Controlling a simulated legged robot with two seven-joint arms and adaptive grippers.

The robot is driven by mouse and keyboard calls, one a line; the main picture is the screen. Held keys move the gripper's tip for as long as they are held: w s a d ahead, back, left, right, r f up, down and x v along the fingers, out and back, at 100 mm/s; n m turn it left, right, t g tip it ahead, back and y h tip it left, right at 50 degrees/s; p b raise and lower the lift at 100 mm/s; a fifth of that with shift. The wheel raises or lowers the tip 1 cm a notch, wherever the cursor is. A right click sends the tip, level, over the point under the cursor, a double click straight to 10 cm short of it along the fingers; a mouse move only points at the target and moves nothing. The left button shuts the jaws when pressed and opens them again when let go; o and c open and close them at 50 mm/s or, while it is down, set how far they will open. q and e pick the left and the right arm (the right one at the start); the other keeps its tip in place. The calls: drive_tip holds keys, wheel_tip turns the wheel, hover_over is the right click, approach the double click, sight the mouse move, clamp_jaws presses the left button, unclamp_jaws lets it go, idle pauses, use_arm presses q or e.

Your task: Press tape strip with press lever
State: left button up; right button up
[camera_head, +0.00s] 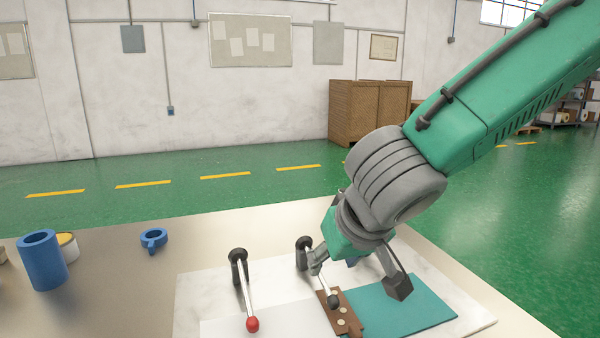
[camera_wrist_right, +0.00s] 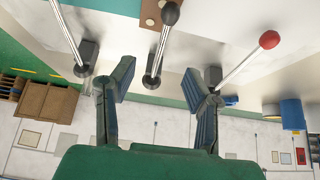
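A lever with a black knob (camera_head: 333,301) leans forward from a dark pivot (camera_head: 303,245) on a pale board. Its knob hangs over a brown strip with pale round spots (camera_head: 341,318); I cannot tell if they touch. My right gripper (camera_head: 357,279) is open above the board, its fingers apart. In the right wrist view its fingers (camera_wrist_right: 158,80) stand either side of the black-knobbed lever (camera_wrist_right: 163,42), apparently without gripping it. The brown strip (camera_wrist_right: 152,14) shows at the top there. Which piece is the tape strip is unclear. My left gripper is not in view.
A red-knobbed lever (camera_head: 246,298) stands left over a white sheet (camera_head: 222,327); a teal sheet (camera_head: 410,308) lies right. The wrist view shows another lever (camera_wrist_right: 66,32), hidden in the head view. A blue cylinder (camera_head: 43,262) and blue ring (camera_head: 153,239) stand left.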

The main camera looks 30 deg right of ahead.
drive_tip(key=shift+p+v, duration=0.7)
drive_tip(key=shift+v, duration=0.45)
drive_tip(key=v, duration=0.4)
drive_tip(key=shift+s+r+b, duration=0.15)
drive_tip(key=shift+r+b, duration=0.15)
drive_tip(key=shift+b, duration=0.05)
drive_tip(key=shift+a+r, duration=0.1)
drive_tip(key=v, duration=1.1)
drive_tip(key=shift+s+r, duration=0.25)
drive_tip(key=shift+r, duration=0.05)
